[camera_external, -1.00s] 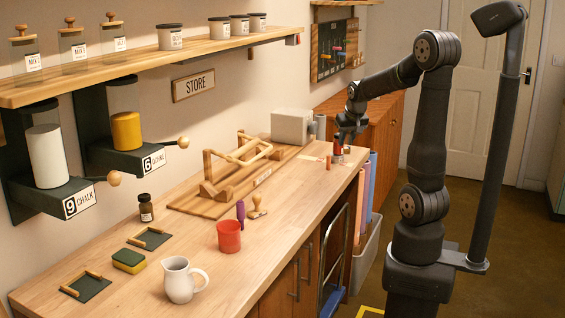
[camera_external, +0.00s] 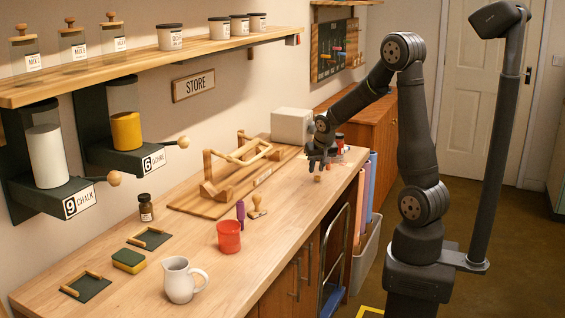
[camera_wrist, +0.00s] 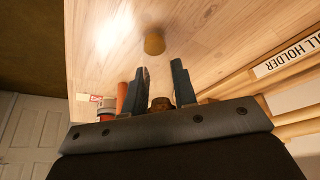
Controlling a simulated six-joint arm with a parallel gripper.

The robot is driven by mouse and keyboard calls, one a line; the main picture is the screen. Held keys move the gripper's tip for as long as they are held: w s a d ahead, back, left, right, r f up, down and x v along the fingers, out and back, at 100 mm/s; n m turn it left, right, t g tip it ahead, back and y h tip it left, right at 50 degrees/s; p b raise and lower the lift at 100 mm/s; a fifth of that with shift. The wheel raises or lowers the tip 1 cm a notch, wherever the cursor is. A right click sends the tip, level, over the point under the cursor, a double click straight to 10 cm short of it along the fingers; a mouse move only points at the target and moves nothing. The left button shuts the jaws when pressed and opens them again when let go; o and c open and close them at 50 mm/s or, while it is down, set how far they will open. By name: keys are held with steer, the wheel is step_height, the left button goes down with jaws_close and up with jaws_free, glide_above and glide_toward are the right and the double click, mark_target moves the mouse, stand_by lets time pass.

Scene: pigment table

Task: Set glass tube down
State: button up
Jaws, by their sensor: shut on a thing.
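My gripper (camera_external: 319,166) is over the right part of the wooden worktop, its fingers pointing down. In the wrist view, my two dark fingers (camera_wrist: 160,67) stand a little apart around the held glass tube. Its clear wall is hard to make out. A brown round end (camera_wrist: 160,103) shows between the finger bases. A short ochre-brown cylinder (camera_wrist: 155,43) shows beyond the fingertips, and in the external view it shows just below my gripper (camera_external: 317,179). I cannot tell whether it is inside the tube or touches the worktop.
The wooden roll holder (camera_external: 218,187) stands behind and to the left; its sign (camera_wrist: 288,55) shows in the wrist view. A red cylinder (camera_wrist: 121,97) is close on the left there. A red cup (camera_external: 229,237) and white jug (camera_external: 179,281) stand nearer the front. Bare worktop (camera_external: 290,210) lies between.

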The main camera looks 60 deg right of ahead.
steer(key=shift+f, duration=0.1)
steer(key=o, duration=1)
steer(key=shift+c, duration=0.2)
steer(key=v, duration=1.2)
steer(key=x, duration=1.1)
steer(key=shift+w+d+f, duration=0.1)
steer(key=shift+d+f, duration=0.05)
steer(key=shift+f, duration=0.2)
steer(key=shift+w+r, duration=0.1)
steer(key=shift+r, duration=0.75)
